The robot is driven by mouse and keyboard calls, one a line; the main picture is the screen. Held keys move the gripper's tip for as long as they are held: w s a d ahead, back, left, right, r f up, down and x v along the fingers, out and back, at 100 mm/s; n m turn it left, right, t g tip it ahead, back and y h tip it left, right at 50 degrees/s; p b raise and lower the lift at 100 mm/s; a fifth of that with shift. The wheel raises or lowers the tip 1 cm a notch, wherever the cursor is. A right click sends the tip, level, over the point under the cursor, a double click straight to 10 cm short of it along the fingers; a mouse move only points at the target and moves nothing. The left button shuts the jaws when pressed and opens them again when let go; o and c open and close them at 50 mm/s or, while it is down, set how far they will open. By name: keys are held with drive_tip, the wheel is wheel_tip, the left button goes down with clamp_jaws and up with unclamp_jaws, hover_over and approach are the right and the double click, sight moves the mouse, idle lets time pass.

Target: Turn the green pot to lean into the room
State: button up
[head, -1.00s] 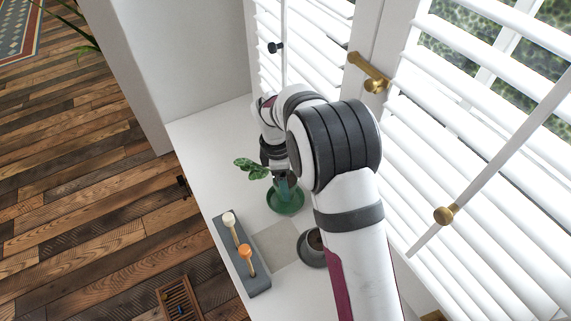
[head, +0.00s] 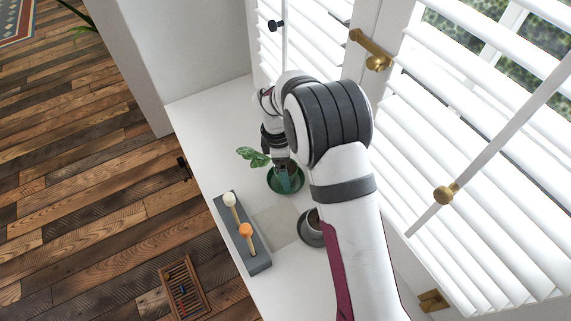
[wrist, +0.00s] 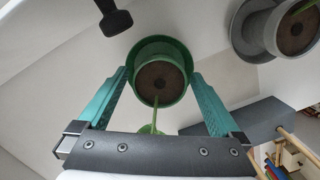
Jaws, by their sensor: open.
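The green pot (wrist: 180,60) stands on the white sill, with dark soil and a green stem that runs toward the bottom of the wrist view. In the head view the pot (head: 298,184) has its leaf (head: 253,157) hanging out to the left, on the side of the wooden floor. My gripper (wrist: 160,77) is open, with one teal finger on each side of the pot. I cannot tell whether the fingers touch its wall. In the head view my gripper (head: 284,178) reaches down over the pot and hides part of it.
A grey pot (head: 306,232) stands near my arm. A grey block (head: 256,262) with white-topped and orange-topped sticks lies along the sill's left edge. White shutters (head: 440,140) with brass fittings bound the right. A wooden box (head: 187,290) is on the floor.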

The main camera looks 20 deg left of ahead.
wheel_tip(320, 180, up, 16)
drive_tip(key=a, duration=0.2)
drive_tip(key=s+d+r+m+g+y, duration=0.1)
drive_tip(key=s+d+r+m, duration=0.2)
drive_tip(key=s+d+m, duration=0.35)
drive_tip(key=s+d+r+m, duration=0.3)
drive_tip(key=s+d+m, duration=0.25)
drive_tip(key=d, duration=0.25)
drive_tip(key=s+d+f+m+y, duration=0.1)
drive_tip(key=s+d+f+m, duration=0.1)
drive_tip(key=s+m, duration=0.5)
drive_tip(key=s+d+f+m+y, duration=0.1)
drive_tip(key=s+d+f+m, duration=0.1)
drive_tip(key=s+m, duration=0.5)
drive_tip(key=shift+s+d+f+m, duration=0.15)
drive_tip(key=shift+s+d+m, duration=0.15)
drive_tip(key=shift+s+d, duration=0.5)
drive_tip(key=shift+w, duration=0.2)
